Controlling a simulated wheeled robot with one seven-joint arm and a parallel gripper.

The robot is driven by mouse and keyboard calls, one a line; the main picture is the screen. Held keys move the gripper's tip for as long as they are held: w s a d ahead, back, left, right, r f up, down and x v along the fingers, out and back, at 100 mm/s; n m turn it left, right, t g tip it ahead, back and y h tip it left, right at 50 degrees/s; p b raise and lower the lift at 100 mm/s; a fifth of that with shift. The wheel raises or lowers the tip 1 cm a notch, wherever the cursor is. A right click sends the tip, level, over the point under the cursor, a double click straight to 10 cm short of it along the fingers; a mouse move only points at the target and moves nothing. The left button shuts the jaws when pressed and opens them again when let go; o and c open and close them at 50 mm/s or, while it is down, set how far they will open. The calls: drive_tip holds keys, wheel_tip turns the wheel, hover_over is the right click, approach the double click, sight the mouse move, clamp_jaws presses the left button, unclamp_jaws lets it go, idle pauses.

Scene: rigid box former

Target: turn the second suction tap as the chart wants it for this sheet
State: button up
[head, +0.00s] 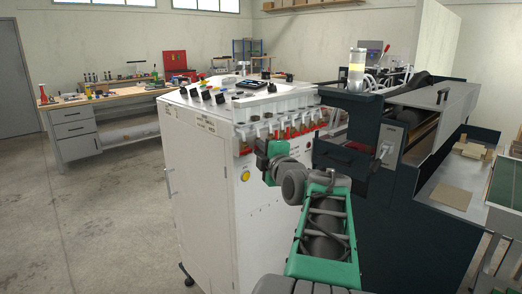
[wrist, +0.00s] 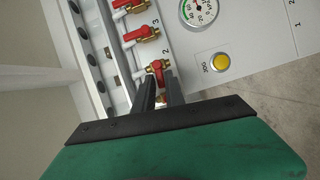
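A row of red-handled suction taps with brass bodies (head: 290,132) runs along the upper front of the white cabinet. In the wrist view the tap beside the printed 2 (wrist: 157,68) is just ahead of my fingertips; the tap beside the 3 (wrist: 135,36) is up and left of it. My gripper (wrist: 160,88) has two dark fingers apart, with another bit of red showing between them. I cannot tell whether the fingers touch the second tap. In the head view my green wrist hides the fingers. No readable chart shows.
A pressure gauge (wrist: 201,8) and a yellow JOG button (wrist: 219,62) are on the panel right of the taps. Knobs and a dark device (head: 250,84) are on the cabinet top. A dark machine (head: 345,140) stands close at right; open floor lies left.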

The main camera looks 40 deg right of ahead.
clamp_jaws()
idle(0.4)
drive_tip(key=r+m+g+y+p, duration=0.1)
drive_tip(key=m+p, duration=0.2)
drive_tip(key=d+r+m+g+y+p, duration=0.1)
drive_tip(key=m+y+p, duration=0.1)
drive_tip(key=m+p, duration=0.2)
drive_tip(key=d+r+m+y+p, duration=0.1)
drive_tip(key=m+y+p, duration=0.1)
drive_tip(key=m+p, duration=0.1)
drive_tip(key=shift+d+r+m+g+p, duration=0.1)
drive_tip(key=shift+d+m+g+p, duration=0.25)
drive_tip(key=shift+p, duration=0.4)
drive_tip(key=p, duration=0.1)
drive_tip(key=m+y+p, duration=0.1)
drive_tip(key=p, duration=0.1)
drive_tip(key=shift+d+m+y, duration=0.2)
drive_tip(key=shift+m+y, duration=0.05)
drive_tip(key=shift+y, duration=0.05)
drive_tip(key=shift+f, duration=0.25)
